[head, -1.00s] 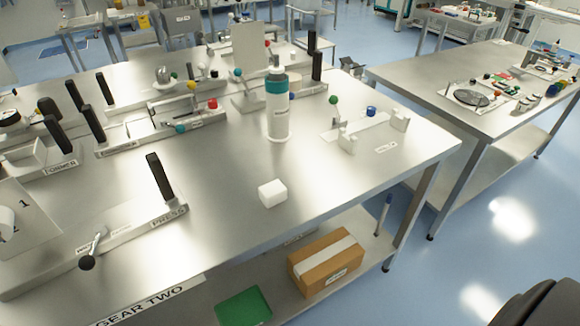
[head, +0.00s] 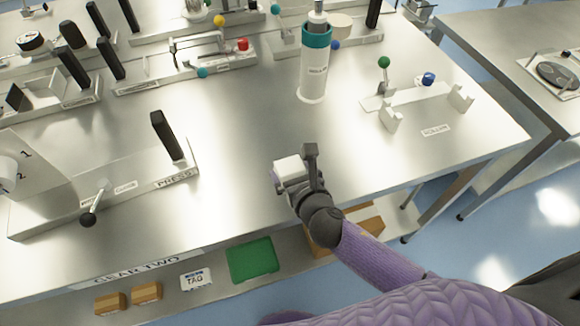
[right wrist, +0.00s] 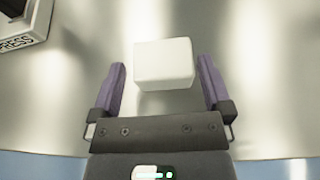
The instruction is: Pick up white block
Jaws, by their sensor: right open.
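The white block (head: 289,167) sits on the steel table (head: 240,130) near its front edge. It also shows in the right wrist view (right wrist: 164,64), lying just ahead of and between the finger tips. My right gripper (head: 293,179) is at the block, and its hand hides part of the block in the head view. In the right wrist view the fingers of my right gripper (right wrist: 162,73) are spread, one on each side of the block's near part, with gaps on both sides. My left gripper is not in view.
A white bottle with a teal collar (head: 315,65) stands behind the block. The press fixture with a black handle (head: 166,135) is to the left. A white bracket fixture (head: 391,118) is to the right. A green tray (head: 253,259) lies on the lower shelf.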

